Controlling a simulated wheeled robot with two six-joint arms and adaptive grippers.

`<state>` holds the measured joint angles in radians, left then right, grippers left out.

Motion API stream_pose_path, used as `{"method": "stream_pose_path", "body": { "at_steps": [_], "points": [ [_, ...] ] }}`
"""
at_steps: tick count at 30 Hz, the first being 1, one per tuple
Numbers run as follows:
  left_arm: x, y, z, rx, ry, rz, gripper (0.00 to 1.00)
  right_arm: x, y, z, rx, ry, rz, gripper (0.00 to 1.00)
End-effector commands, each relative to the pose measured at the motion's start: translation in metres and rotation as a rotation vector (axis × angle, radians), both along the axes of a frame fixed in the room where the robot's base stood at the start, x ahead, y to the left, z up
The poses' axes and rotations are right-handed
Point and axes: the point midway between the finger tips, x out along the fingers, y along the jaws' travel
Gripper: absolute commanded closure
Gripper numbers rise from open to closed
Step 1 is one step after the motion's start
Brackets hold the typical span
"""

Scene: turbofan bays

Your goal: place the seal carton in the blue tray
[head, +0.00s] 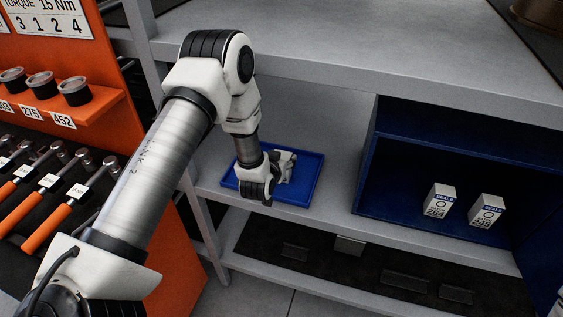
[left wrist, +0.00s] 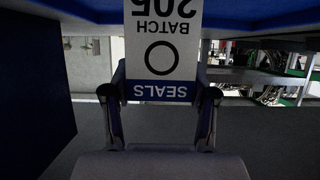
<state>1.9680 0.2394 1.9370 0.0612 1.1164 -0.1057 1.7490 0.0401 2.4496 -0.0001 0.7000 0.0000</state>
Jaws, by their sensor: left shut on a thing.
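The seal carton (left wrist: 162,50), white with a blue band reading SEALS and BATCH 205, fills the middle of the left wrist view, upside down there. My left gripper (left wrist: 160,95) is shut on it, one finger on each side. In the head view my left gripper (head: 284,166) is over the blue tray (head: 308,180), a shallow tray on the grey shelf. The carton is hard to make out there, and I cannot tell whether it touches the tray floor. My right gripper is not in view.
A dark blue open bin (head: 385,165) to the right holds two similar cartons, a left one (head: 438,200) and a right one (head: 485,210). A grey upper shelf (head: 350,75) overhangs the tray. An orange tool panel (head: 110,85) stands at left.

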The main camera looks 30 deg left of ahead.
Motion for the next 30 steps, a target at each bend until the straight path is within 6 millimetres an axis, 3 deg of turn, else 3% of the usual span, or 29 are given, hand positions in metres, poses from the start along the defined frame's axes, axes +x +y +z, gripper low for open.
{"method": "stream_pose_path", "body": {
  "at_steps": [7,8,9,10,21,26,30],
  "points": [
    [0.0,0.0,-0.004,0.0,0.001,0.0,0.79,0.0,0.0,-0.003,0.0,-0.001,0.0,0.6],
    [0.0,0.0,-0.003,0.0,0.001,0.0,0.35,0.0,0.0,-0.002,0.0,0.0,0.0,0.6],
    [0.0,0.0,-0.002,0.0,0.001,0.0,0.21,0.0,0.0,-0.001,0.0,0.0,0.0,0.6],
    [0.0,0.0,-0.002,0.0,0.001,0.0,0.17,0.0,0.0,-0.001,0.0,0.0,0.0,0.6],
    [0.0,0.0,0.005,-0.001,0.001,0.0,0.17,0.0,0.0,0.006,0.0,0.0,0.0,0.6],
    [-0.025,-0.006,0.011,-0.004,0.002,0.0,0.17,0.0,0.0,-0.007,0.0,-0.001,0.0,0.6],
    [-0.058,-0.015,0.027,-0.002,0.002,0.001,0.17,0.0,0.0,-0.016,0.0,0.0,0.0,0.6]
  ]
}}
